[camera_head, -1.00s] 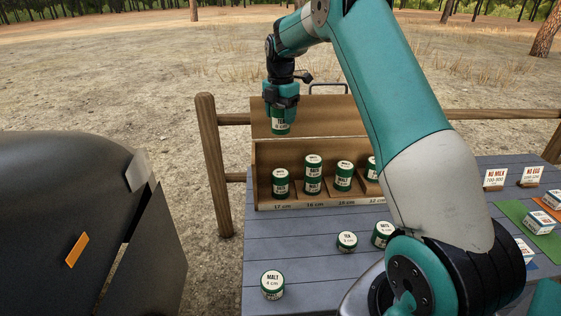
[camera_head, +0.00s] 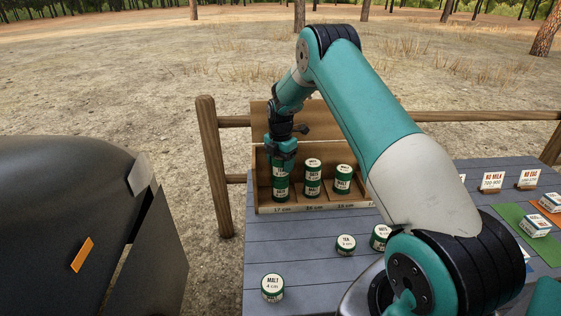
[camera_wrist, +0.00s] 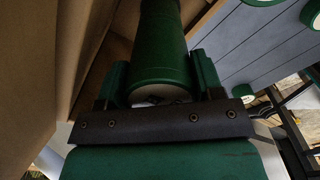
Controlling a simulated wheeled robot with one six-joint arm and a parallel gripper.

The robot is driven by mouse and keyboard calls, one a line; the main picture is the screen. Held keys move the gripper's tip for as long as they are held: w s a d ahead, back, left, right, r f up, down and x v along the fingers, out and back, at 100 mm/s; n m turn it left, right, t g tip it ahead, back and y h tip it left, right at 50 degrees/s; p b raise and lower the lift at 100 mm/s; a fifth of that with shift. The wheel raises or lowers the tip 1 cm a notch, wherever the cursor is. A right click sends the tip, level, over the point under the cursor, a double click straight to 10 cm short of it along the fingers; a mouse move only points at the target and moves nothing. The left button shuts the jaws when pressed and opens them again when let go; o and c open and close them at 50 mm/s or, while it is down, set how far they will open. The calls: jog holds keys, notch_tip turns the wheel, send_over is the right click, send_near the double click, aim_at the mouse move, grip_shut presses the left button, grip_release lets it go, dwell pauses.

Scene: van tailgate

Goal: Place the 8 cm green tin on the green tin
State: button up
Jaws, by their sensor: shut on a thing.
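My gripper (camera_head: 282,153) points down at the left compartment, marked 17 cm, of the wooden box. It is shut on a green tin (camera_head: 281,170), which is upright. This held tin also fills the space between the fingers in the wrist view (camera_wrist: 160,60). Directly under it in the same compartment is another green tin (camera_head: 280,191) with a white label. The two line up as one column, with no clear gap between them; whether they touch I cannot tell for sure.
The wooden box (camera_head: 318,207) has stacked green tins in the 16 cm (camera_head: 312,178) and 15 cm (camera_head: 343,179) compartments. Loose tins stand on the grey table: a malt tin (camera_head: 272,288), a tea tin (camera_head: 346,244) and one beside my arm (camera_head: 380,237). My arm hides the box's right part.

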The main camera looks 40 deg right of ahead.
jog(key=o, duration=1)
jog(key=shift+f, duration=0.15)
